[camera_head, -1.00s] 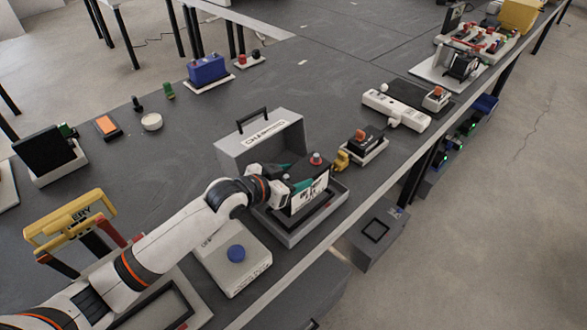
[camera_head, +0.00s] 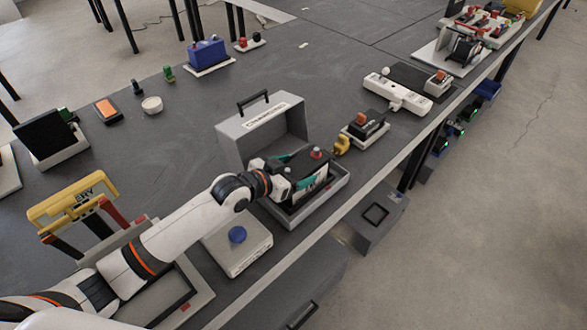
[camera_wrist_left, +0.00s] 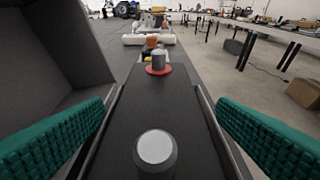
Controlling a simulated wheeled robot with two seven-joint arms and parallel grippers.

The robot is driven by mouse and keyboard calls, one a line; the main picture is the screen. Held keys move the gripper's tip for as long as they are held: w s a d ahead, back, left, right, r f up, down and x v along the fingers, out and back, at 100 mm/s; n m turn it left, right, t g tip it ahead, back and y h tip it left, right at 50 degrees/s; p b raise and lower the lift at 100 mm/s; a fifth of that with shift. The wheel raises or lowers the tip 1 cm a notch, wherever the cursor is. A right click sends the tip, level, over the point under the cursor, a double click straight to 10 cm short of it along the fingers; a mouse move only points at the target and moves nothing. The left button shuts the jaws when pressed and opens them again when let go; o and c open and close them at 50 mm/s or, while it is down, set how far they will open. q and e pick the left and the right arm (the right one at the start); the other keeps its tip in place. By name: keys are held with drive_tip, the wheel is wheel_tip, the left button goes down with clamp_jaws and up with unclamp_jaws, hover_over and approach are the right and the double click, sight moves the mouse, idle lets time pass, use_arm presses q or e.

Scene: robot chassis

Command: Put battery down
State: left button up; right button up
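The battery (camera_head: 308,172) is a black block with a white label and two terminals on top, one of them red-ringed. It stands upright in the tray of the grey charger (camera_head: 262,129), whose lid is raised. My left gripper (camera_head: 295,171) is at the battery, with one teal finger pad on each side of it. In the left wrist view, the battery's black top (camera_wrist_left: 160,105) lies between the pads, with narrow gaps showing on both sides. The battery's underside is hidden in the tray. My right gripper is not in view.
A scale-like box with a blue knob (camera_head: 237,235) is left of the tray. A yellow-handled stand (camera_head: 73,198) is farther left. The table edge is close in front.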

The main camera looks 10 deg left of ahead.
use_arm(q)
drive_tip(key=shift+w+r, duration=0.1)
drive_tip(key=v, duration=1.2)
idle(0.4)
